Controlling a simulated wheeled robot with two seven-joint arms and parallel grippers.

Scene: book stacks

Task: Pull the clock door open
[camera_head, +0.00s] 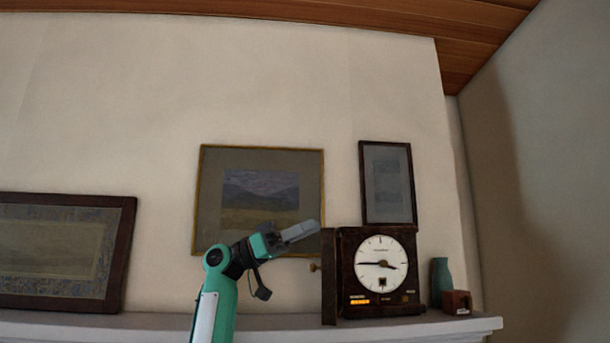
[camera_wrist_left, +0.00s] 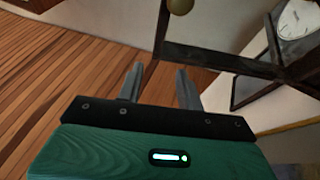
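A dark wooden clock (camera_head: 345,297) with a white dial (camera_head: 381,264) stands on the mantel. Its dark door (camera_head: 329,285) shows as a narrow panel at the clock's left side, swung away from the dial. A small brass knob (camera_head: 314,267) sticks out from the door's left side; the knob also shows at the top of the left wrist view (camera_wrist_left: 180,5). My left gripper (camera_head: 310,228) is just above the door's top left. In the left wrist view its fingers (camera_wrist_left: 158,78) are apart with nothing between them, short of the knob. My right gripper is not in view.
The white mantel shelf (camera_head: 270,325) runs under the clock. A teal vase (camera_head: 440,279) and a small brown box (camera_head: 457,302) stand right of it. Framed pictures (camera_head: 258,200) hang on the wall behind. Free air lies left of the door.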

